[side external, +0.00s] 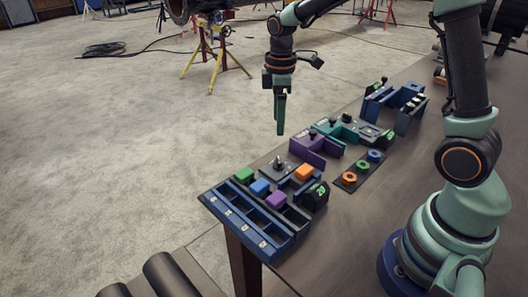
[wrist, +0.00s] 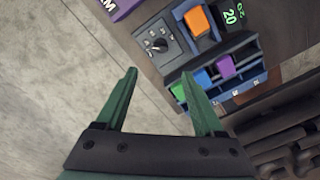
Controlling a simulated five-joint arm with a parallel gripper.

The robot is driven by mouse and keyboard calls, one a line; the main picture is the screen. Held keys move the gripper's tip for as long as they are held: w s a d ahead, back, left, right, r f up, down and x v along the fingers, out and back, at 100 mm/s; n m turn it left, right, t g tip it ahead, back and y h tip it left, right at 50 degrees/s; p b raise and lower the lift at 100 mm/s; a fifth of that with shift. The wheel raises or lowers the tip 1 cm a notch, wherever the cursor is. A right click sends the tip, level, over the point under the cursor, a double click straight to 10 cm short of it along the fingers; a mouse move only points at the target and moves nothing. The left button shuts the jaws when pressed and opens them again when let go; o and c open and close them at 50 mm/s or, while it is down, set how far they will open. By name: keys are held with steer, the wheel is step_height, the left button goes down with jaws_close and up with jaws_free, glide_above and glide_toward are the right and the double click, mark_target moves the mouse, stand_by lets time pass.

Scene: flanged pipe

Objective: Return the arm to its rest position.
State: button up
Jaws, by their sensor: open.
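My gripper (side external: 280,115) hangs from my arm in the side external view, pointing down, above and behind the far edge of the table. In the wrist view my gripper (wrist: 163,100) shows two green fingers spread apart with nothing between them, only grey floor beyond. The dark wooden table (side external: 345,225) carries the work items, and my gripper is apart from all of them.
A blue compartment tray (side external: 245,222) stands at the table's near left corner, with green (side external: 244,174), blue (side external: 261,187), purple (side external: 276,199) and orange (side external: 304,172) blocks by it. A purple bracket (side external: 312,150), a mat with rings (side external: 349,178) and blue holders (side external: 378,103) lie farther along.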

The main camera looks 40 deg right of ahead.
steer(key=s+a+r+m+t, duration=0.1)
steer(key=s+r+m+t, duration=0.4)
steer(key=s+r+m, duration=0.4)
steer(key=s+r, duration=0.1)
steer(key=s, duration=0.3)
steer(key=shift+a+m, duration=0.3)
steer(key=shift+s+r+t, duration=0.1)
steer(key=shift+s+t, duration=0.15)
steer(key=shift+t, duration=0.05)
steer(key=c, duration=0.4)
steer(key=shift+w+m, duration=0.35)
steer(key=shift+m, duration=0.15)
steer(key=m+g, duration=0.6)
steer(key=m, duration=0.1)
glide_above(279, 160)
step_height(279, 160, down, 10)
step_height(279, 160, down, 12)
steer(key=shift+f, duration=0.2)
